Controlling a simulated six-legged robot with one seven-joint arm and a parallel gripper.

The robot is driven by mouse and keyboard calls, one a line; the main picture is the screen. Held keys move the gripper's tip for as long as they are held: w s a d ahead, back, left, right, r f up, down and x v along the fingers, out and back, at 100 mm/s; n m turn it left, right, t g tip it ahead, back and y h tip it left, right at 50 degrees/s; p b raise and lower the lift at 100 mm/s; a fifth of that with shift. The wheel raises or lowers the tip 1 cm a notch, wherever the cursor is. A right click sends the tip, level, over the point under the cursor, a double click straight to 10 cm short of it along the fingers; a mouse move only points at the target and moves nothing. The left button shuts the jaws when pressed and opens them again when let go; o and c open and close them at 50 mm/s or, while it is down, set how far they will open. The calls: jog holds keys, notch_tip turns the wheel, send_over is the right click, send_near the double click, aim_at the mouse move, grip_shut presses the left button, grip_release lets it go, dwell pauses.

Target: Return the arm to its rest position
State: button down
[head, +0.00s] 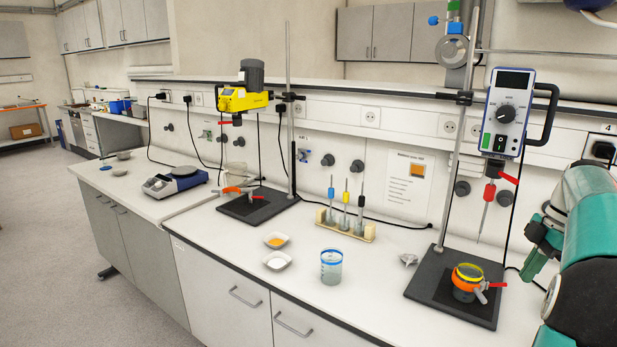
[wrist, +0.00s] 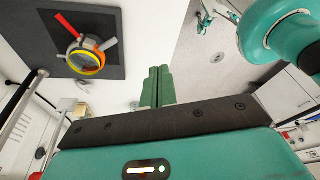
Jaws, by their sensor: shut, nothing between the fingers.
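My gripper (wrist: 158,72) is shut and empty, its two green fingers pressed together in the wrist view. In the head view my gripper (head: 533,268) shows at the right edge beside my teal arm, to the right of the right-hand stand. My arm is folded close at that edge, and part of it lies outside the picture. In the wrist view the fingers are apart from the stand's dark base and touch nothing.
The right stand's dark base (head: 425,290) holds an orange-and-yellow-rimmed vessel (head: 467,278), also in the wrist view (wrist: 86,57). Bare worktop (head: 340,315) lies in front.

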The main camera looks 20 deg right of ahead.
jog(key=w+a+r+m+h, duration=0.1)
jog(key=a+m, duration=0.1)
jog(key=a, duration=0.7)
jog(key=w+a+r+m+t+h, duration=0.1)
jog(key=a+m, duration=0.1)
jog(key=a, duration=0.6)
jog(key=w+a+r+m+h, duration=0.1)
jog(key=w+a+m, duration=0.1)
jog(key=a, duration=0.7)
jog(key=s+a+f+m+t, duration=0.1)
jog(key=s+a+f+m, duration=0.2)
jog(key=a, duration=0.6)
jog(key=s+a+f+m+t, duration=0.2)
jog(key=s+a+f+m, duration=0.1)
jog(key=s+a, duration=0.5)
jog(key=shift+s+a+f+t, duration=0.2)
jog(key=shift+a+f+t, duration=0.1)
jog(key=shift+a+f, duration=0.45)
jog(key=shift+s+d+f, duration=0.1)
jog(key=shift+d, duration=0.05)
